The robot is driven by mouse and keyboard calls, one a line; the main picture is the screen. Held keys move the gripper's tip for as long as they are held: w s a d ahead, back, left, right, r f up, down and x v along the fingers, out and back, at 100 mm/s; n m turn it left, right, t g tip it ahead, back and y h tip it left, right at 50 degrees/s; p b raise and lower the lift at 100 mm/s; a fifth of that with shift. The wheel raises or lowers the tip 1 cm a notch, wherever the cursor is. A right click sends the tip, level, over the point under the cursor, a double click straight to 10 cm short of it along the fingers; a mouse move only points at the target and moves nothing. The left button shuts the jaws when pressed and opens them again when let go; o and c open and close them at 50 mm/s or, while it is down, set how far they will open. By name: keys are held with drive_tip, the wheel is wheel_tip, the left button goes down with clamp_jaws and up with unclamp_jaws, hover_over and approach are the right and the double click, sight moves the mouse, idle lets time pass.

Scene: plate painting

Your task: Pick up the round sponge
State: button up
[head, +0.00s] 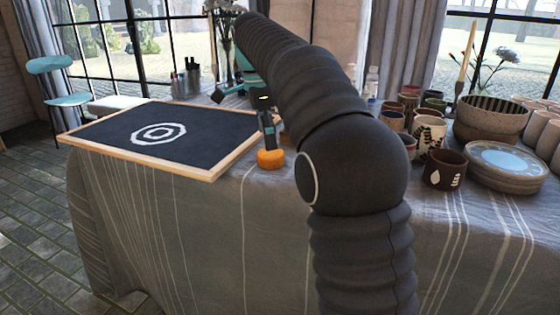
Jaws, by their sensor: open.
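The round orange sponge (270,159) rests on the cloth-covered table, just off the right corner of the framed black board. My gripper (243,117) is open, with its dark and teal fingers spread apart. One finger stands right above the sponge in the picture, its lower end at the sponge's top. I cannot tell whether it touches. The other finger is to the left, over the board's far edge. My arm hides part of the table behind it.
The framed black board (100,143) with white rings lies at left. Cups, a brown mug (444,169), stacked plates (506,181) and bowls crowd the right. A pot of brushes (186,83) stands behind. Bare grey tablecloth (220,220) lies in front.

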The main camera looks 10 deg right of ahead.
sight(271, 152)
drive_tip(key=f, duration=0.1)
drive_tip(key=f+b, duration=0.1)
drive_tip(key=f, duration=0.2)
drive_tip(key=shift+s+d+f, duration=0.15)
drive_tip(key=shift+d+f, duration=0.2)
drive_tip(key=shift+f, duration=0.05)
drive_tip(key=c, duration=1)
